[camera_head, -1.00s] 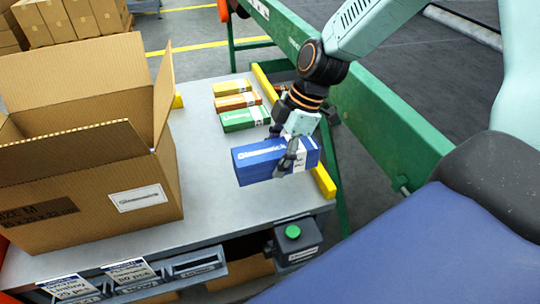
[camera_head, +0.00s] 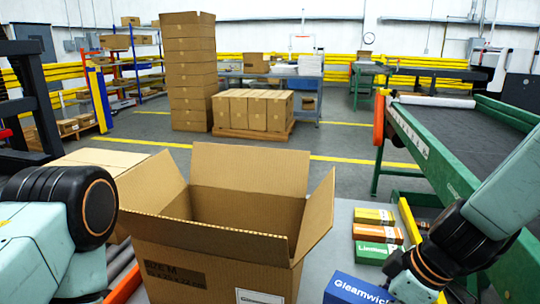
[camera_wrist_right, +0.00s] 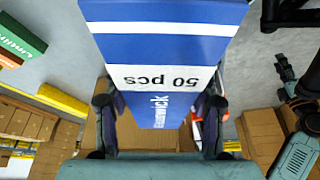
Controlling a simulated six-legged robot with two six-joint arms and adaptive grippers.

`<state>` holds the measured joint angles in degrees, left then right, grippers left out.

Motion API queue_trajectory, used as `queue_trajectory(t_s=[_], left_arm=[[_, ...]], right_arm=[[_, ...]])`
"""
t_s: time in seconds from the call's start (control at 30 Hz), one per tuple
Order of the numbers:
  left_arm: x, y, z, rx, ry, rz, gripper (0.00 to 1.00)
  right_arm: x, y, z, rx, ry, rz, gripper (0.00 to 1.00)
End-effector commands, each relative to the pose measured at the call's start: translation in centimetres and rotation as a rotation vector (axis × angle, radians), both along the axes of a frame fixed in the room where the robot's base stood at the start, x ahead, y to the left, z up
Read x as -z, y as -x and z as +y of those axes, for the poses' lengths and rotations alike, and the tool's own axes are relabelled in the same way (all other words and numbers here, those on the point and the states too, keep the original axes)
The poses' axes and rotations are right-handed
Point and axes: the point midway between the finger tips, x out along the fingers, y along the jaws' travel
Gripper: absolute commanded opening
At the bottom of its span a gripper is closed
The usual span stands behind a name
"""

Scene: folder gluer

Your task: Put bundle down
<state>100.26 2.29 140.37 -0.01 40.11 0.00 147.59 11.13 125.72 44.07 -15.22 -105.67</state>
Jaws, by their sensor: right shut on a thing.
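The blue bundle (camera_head: 352,290), marked Gleamwick, is at the bottom of the head view, right of the open carton (camera_head: 225,240), its lower part cut off by the picture edge. My right gripper (camera_wrist_right: 158,112) is shut on it, one finger on each side. In the right wrist view the bundle (camera_wrist_right: 165,48) fills the top middle, with a white band reading 50 pcs. In the head view the right wrist hides part of the bundle's right end. Its height over the grey table (camera_head: 345,225) is hard to tell. My left arm shows at the left; its gripper is out of view.
Yellow (camera_head: 374,217), orange (camera_head: 377,233) and green (camera_head: 376,252) bundles lie in a row on the table, beyond the blue bundle. A yellow rail (camera_head: 408,218) edges the table on the right, beside the green conveyor frame (camera_head: 440,160). The carton's flaps stand open.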

Motion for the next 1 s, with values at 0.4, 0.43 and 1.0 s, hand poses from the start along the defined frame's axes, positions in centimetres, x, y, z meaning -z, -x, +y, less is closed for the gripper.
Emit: queue_trajectory(t_s=[0.4,0.43,1.0], left_arm=[[-0.9,0.0,0.0,0.0,0.0,0.0,0.4],[-0.9,0.0,0.0,0.0,0.0,0.0,0.4],[-0.9,0.0,0.0,0.0,0.0,0.0,0.4]], right_arm=[[-1.5,0.9,0.8,0.036,-0.001,-0.004,0.11],[-1.5,0.8,0.8,0.031,0.0,-0.005,0.11],[-1.5,0.6,1.1,0.382,-0.033,0.004,0.11]])
